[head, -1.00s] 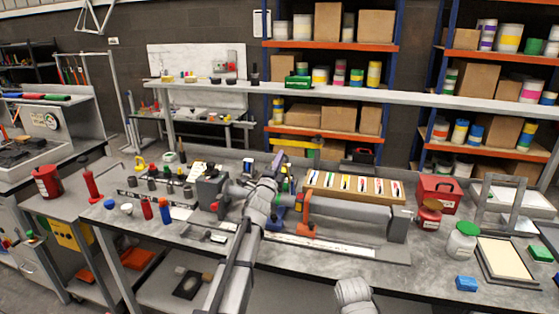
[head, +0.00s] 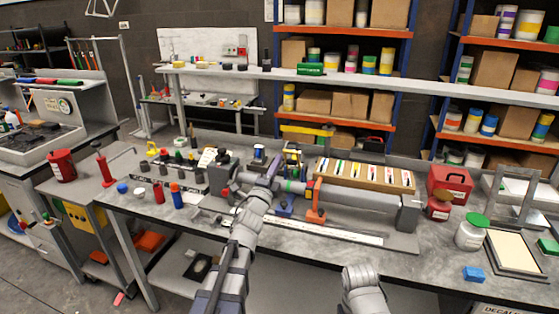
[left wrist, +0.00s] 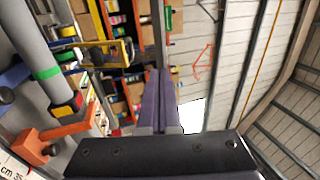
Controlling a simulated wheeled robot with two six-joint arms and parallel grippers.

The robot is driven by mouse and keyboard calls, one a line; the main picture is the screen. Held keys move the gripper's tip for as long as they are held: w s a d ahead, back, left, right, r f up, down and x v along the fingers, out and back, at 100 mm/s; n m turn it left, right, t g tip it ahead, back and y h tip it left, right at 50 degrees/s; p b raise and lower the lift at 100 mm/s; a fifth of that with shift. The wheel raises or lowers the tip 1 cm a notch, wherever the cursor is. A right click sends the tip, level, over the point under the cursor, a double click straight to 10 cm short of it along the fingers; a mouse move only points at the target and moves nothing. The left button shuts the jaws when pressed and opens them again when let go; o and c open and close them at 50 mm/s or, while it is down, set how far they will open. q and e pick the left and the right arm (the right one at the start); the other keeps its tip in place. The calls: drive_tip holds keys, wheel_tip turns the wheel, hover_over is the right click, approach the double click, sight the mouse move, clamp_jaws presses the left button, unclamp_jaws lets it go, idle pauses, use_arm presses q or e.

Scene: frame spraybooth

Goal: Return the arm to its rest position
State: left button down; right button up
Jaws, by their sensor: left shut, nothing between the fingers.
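My left arm rises from the bottom of the head view and reaches over the bench. I cannot tell how close the fingers are to the tube. A grey part of my right arm shows at the bottom; its gripper is out of view.
An orange clamp (head: 315,208), small bottles and a tray of coloured strips (head: 365,174) crowd the bench around the tube. A red box (head: 450,183), a green-lidded jar (head: 472,233) and a blue block (head: 474,273) are on the right. The bench's front edge is mostly clear.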

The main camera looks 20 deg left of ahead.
use_arm(q)
drive_tip(key=s+d+f+n+g+y, duration=0.1)
drive_tip(key=s+d+f+n+g, duration=0.1)
drive_tip(key=f, duration=0.4)
drive_tip(key=s+d+f+n+g+y, duration=0.1)
drive_tip(key=s+d+f+n+g, duration=0.2)
drive_tip(key=f+n+g, duration=0.2)
drive_tip(key=s+d+f+n+g+y, duration=0.1)
drive_tip(key=s+d+f+n+g, duration=0.1)
drive_tip(key=f, duration=0.6)
drive_tip(key=shift+s+d+n+g, duration=0.35)
drive_tip(key=shift+d+n+g, duration=0.1)
drive_tip(key=shift+n+g, duration=0.45)
drive_tip(key=s+d+f+n+g, duration=0.1)
drive_tip(key=s+d+f+g, duration=0.2)
drive_tip(key=s, duration=0.5)
drive_tip(key=s+d+f+n+g, duration=0.2)
drive_tip(key=s+d+f+g, duration=0.1)
drive_tip(key=s, duration=0.4)
drive_tip(key=s+d+f+n+g, duration=0.1)
drive_tip(key=s+d+f+g, duration=0.2)
drive_tip(key=s, duration=0.5)
drive_tip(key=shift+s+g, duration=0.35)
drive_tip(key=shift+g, duration=0.55)
